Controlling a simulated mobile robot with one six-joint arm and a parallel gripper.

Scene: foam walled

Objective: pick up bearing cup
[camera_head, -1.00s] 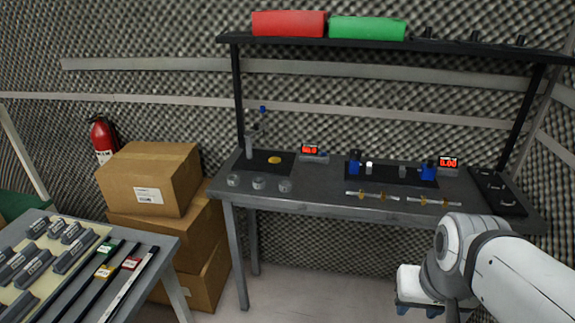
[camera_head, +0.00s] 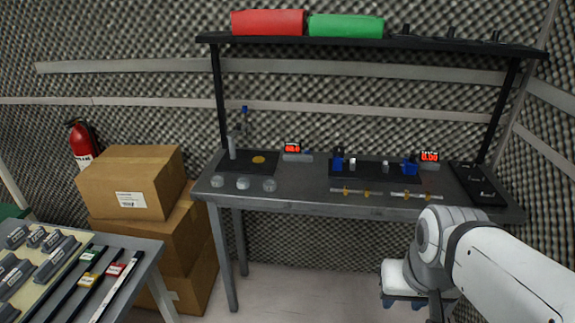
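Three small round greyish cups stand in a row on the front left of the dark workbench (camera_head: 300,190): a left cup (camera_head: 217,181), a middle cup (camera_head: 243,183) and a right cup (camera_head: 270,185). They look alike at this distance, and I cannot tell which is the bearing cup or what they hold. My gripper (camera_head: 403,303) is low at the lower right, in front of the bench and well away from the cups. Its two blue fingertips look apart, with nothing seen between them.
A black mat with a yellow disc (camera_head: 258,160) and a thin stand (camera_head: 233,147) lies behind the cups. Blue fixtures (camera_head: 410,167) and brass-fitted bars (camera_head: 370,191) are to the right. Cardboard boxes (camera_head: 130,182) and a side table (camera_head: 140,258) stand left. Floor before the bench is clear.

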